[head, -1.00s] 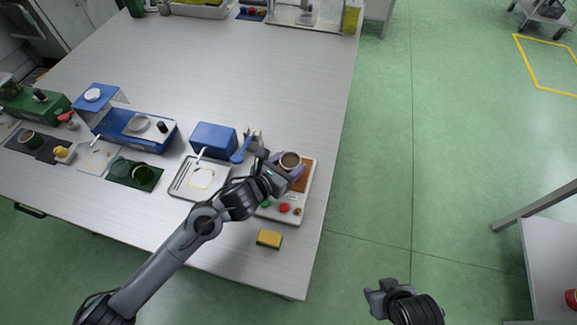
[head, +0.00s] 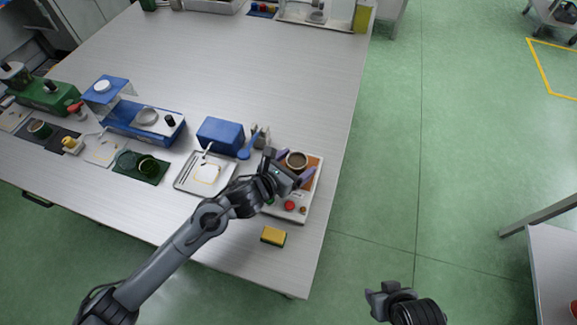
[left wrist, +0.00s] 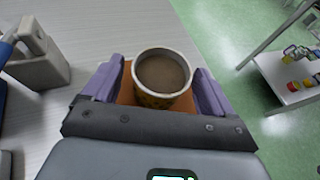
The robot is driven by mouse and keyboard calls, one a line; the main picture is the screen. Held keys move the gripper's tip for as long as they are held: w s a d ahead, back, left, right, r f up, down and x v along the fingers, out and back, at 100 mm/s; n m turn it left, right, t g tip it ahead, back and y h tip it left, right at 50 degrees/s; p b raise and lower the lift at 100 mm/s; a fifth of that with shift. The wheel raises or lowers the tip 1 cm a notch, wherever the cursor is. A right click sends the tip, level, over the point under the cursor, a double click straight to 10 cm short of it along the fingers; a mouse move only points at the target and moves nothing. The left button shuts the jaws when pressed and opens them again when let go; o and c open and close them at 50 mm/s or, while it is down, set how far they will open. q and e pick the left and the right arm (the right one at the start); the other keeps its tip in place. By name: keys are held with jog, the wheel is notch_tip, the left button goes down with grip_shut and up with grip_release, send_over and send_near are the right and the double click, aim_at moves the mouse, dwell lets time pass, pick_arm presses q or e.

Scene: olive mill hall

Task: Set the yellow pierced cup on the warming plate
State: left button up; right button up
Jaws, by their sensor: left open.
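The yellow pierced cup (head: 297,160), filled with something brown, stands upright on the orange-brown warming plate (head: 312,169). In the left wrist view the cup (left wrist: 161,80) shows its pale rim and a yellow patterned side, and the orange-brown surface (left wrist: 126,92) shows beside it. My left gripper (head: 294,166) is open, with one purple finger on each side of the cup. In the left wrist view a gap shows between the cup and each finger of the gripper (left wrist: 154,92). My right gripper (head: 381,291) is empty over the floor, away from the table.
The plate's pale housing has a red button (head: 289,205). A yellow sponge (head: 274,236) lies in front of it. A metal tray (head: 187,184), a blue box (head: 220,136) and a grey holder (head: 262,134) with a blue utensil beside it stand to the left. The table's right edge is close.

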pick_arm(q)
jog(key=shift+r, duration=0.3)
jog(key=p+v, duration=0.2)
jog(key=v, duration=0.8)
jog(key=shift+s+a, duration=0.15)
jog(key=shift+s, duration=0.1)
jog(key=shift+s+a+r, duration=0.25)
jog(key=shift+s+a, duration=0.15)
jog(key=shift+s, duration=0.15)
